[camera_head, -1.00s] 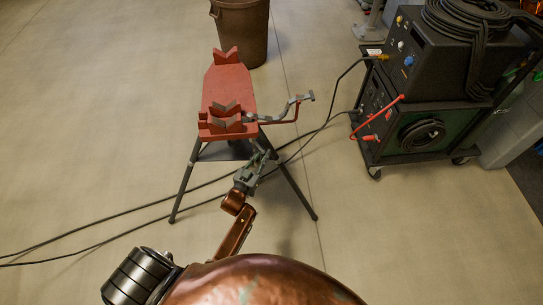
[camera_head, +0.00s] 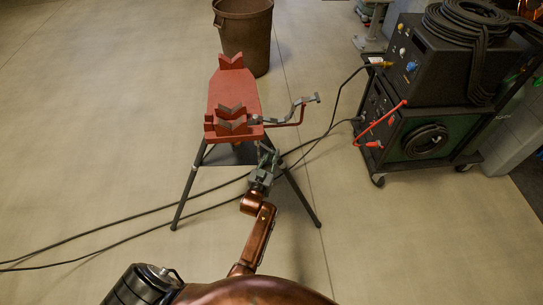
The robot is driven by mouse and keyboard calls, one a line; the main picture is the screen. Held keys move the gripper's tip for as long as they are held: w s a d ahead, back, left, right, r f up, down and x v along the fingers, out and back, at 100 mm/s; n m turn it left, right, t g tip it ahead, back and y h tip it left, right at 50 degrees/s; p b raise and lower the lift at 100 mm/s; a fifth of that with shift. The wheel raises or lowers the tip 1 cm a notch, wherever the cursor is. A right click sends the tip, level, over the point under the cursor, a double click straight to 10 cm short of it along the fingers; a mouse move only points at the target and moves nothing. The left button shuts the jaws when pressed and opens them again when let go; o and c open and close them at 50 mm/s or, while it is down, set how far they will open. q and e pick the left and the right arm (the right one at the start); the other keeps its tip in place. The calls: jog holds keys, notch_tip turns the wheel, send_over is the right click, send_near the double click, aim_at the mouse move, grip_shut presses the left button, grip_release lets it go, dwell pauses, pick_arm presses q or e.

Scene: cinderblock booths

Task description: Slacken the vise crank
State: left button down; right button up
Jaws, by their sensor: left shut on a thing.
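The red vise stand (camera_head: 234,92) stands on dark legs in the middle of the view, with V-shaped rests at its far and near ends. A grey chain arm with a red bar (camera_head: 300,115) sticks out from its right side. My left gripper (camera_head: 265,152) is at the near right corner of the stand, just below its top. It is shut on the vise crank, which is mostly hidden behind the fingers. My copper arm reaches up to it from the bottom. My right gripper is not in view.
A brown bin (camera_head: 243,38) stands behind the stand. A black welding machine on a wheeled cart (camera_head: 430,135) is at the right. Black cables (camera_head: 120,222) run across the floor under the stand.

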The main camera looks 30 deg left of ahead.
pick_arm(q)
jog(key=shift+w+d+r, duration=0.15)
jog(key=shift+d+r, duration=0.1)
jog(key=shift+d, duration=0.15)
jog(key=c, duration=1.9)
grip_release()
jog(key=shift+c, duration=0.2)
jog(key=shift+o, duration=0.6)
jog(key=shift+a, duration=0.2)
